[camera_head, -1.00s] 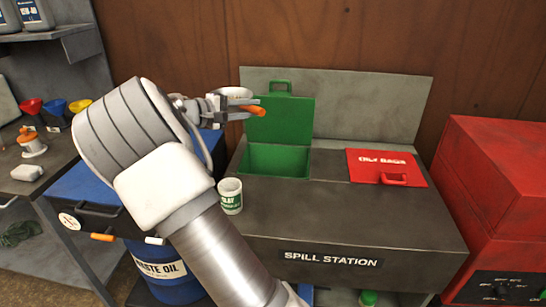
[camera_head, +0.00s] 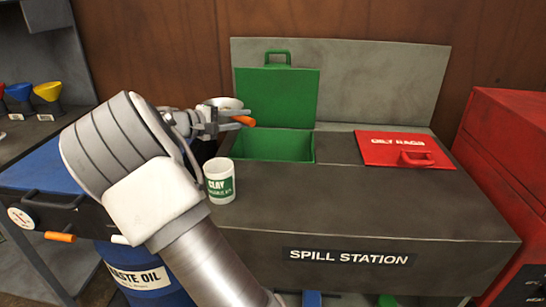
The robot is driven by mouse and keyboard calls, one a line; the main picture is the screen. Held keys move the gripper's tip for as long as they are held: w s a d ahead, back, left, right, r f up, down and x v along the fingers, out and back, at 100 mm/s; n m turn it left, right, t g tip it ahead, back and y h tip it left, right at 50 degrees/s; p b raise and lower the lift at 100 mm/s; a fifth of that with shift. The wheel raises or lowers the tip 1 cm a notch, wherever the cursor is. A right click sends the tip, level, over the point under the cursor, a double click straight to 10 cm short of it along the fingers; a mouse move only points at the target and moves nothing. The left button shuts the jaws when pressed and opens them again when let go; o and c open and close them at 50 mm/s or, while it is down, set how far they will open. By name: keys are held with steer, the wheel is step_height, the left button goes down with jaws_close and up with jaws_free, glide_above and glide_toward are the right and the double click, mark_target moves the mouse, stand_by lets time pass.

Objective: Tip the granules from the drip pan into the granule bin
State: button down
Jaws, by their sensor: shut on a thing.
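My gripper (camera_head: 225,119) is raised left of the open green lid (camera_head: 290,97), above the back left of the spill station. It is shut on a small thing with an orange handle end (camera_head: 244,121). A pale rounded form (camera_head: 226,103) beside the fingers looks like the drip pan, seen nearly edge-on. Its inside and any granules cannot be seen. The green granule bin (camera_head: 274,146) is open in the station top, its lid standing up behind it. The gripper is to the bin's left and higher. My arm hides part of the station's left side.
A shut red oily rags lid (camera_head: 405,150) lies to the right. A red cabinet (camera_head: 510,165) is at far right. A waste oil drum (camera_head: 140,278) stands at lower left.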

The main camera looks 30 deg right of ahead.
steer(key=shift+f+b, duration=1.2)
steer(key=shift+f, duration=0.6)
steer(key=shift+s+d+f+m+y+b, duration=0.2)
steer(key=shift+d+f+y+b, duration=0.2)
steer(key=shift+f, duration=0.3)
steer(key=shift+s+d+f+m+y+b, duration=0.2)
steer(key=shift+d+f+y+b, duration=0.1)
steer(key=shift+d+f+y, duration=0.25)
steer(key=shift+s+d+f+y, duration=0.15)
steer(key=shift+d+f+y, duration=0.1)
steer(key=shift+f, duration=0.05)
steer(key=shift+s+d+f+m+y, duration=0.25)
steer(key=shift+d+f+m+y, duration=0.1)
steer(key=shift+d+f+y, duration=0.2)
steer(key=shift+s+d+f+m+y, duration=0.2)
steer(key=shift+d+f+m+y, duration=0.2)
steer(key=shift+d+y, duration=0.25)
steer(key=shift+t, duration=0.3)
steer(key=shift+s+d+r+y+p, duration=0.1)
steer(key=shift+s+d+y+p, duration=0.15)
steer(key=shift+d+y+p, duration=0.35)
steer(key=shift+s+d+r+m+y+p, duration=0.1)
steer(key=shift+d+m+y+p, duration=0.2)
steer(key=shift+y+p, duration=0.35)
steer(key=shift+s+d+r+m+t+y+p, duration=0.15)
steer(key=shift+m+t+y+p, duration=0.35)
steer(key=shift+y+p, duration=1.25)
steer(key=shift+d+r+m+t+y+p, duration=0.15)
steer(key=shift+m+t+y+p, duration=0.35)
steer(key=shift+p, duration=2.25)
